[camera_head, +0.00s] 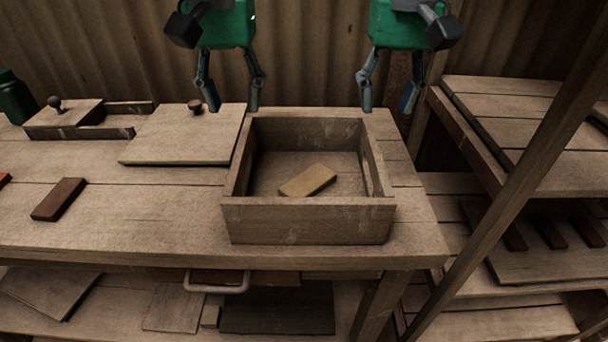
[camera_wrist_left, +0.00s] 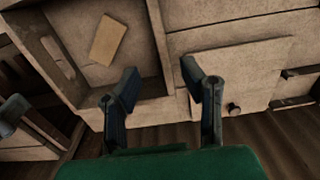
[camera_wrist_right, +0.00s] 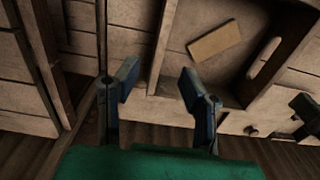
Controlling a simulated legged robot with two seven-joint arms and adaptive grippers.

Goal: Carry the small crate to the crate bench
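The small crate (camera_head: 308,220) is an open wooden box on the right part of the workbench, with a hand slot in its right wall. A tan tile (camera_head: 307,180) lies flat inside it. My left gripper (camera_head: 233,108) is open and empty above the crate's far left corner. In the left wrist view its fingers (camera_wrist_left: 160,85) stand over the crate's side wall (camera_wrist_left: 158,45). My right gripper (camera_head: 388,108) is open and empty above the far right corner. In the right wrist view the crate wall (camera_wrist_right: 163,45) runs between its fingers (camera_wrist_right: 158,85). Neither gripper clearly touches the crate.
A wooden board with a knob (camera_head: 185,135) lies left of the crate. A dark red tile (camera_head: 59,199) lies on the workbench (camera_head: 110,220). A slanted post (camera_head: 500,190) and shelves (camera_head: 530,90) stand at the right. A corrugated wall (camera_head: 310,50) is behind.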

